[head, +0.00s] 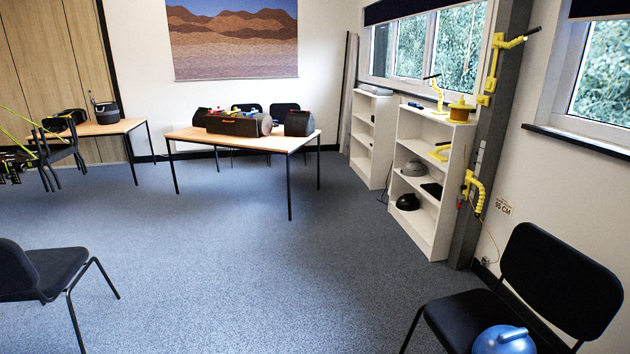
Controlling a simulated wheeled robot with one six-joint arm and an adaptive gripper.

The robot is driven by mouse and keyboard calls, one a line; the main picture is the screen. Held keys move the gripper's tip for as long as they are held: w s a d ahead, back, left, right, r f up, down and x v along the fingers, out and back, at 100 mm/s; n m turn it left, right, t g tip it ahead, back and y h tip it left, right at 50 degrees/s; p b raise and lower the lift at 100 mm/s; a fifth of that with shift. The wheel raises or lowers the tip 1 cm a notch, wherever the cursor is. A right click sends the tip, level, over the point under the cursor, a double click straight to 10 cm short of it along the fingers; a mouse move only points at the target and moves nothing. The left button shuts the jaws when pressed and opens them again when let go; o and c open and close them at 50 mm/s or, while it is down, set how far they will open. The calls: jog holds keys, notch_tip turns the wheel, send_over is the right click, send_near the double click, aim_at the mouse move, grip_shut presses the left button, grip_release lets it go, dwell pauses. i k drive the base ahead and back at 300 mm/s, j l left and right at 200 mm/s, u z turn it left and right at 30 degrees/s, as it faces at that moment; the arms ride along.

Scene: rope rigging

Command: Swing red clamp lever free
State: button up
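Yellow clamp-like fittings are mounted on the dark grey column at the right. The upper fitting (493,60) has a dark-tipped arm reaching right. The lower fitting (477,188) curves beside the column, and a small reddish part (462,191) shows at its left. It is too small to tell whether that is the red clamp lever or how it is set.
White shelves (432,160) holding yellow items and dark helmets stand left of the column. A black chair (560,275) with a blue object (503,341) is in the right foreground. Tables with dark cases (234,124) stand farther back. Carpet (240,260) is open mid-room.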

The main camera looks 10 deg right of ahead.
aim_at(462, 197)
jog(key=i+u, duration=0.2)
jog(key=i, duration=1.6)
jog(key=i+z, duration=0.15)
jog(key=i, duration=0.3)
jog(key=i+j+z, duration=0.2)
jog(key=i, duration=0.2)
jog(key=i+j+z, duration=0.15)
jog(key=i, duration=0.3)
jog(key=i+j+z, duration=0.2)
jog(key=i, duration=0.2)
jog(key=i+j+z, duration=0.5)
jog(key=z, duration=0.2)
jog(key=i+j+z, duration=0.5)
jog(key=j+z, duration=0.2)
jog(key=j, duration=0.15)
jog(key=i+j+z, duration=0.1)
jog(key=j+z, duration=0.25)
jog(key=j, duration=0.15)
jog(key=i+j+z, duration=0.15)
jog(key=j, duration=0.35)
jog(key=i+l, duration=0.15)
jog(key=i, duration=0.4)
jog(key=i+l+u, duration=0.1)
jog(key=i, duration=0.45)
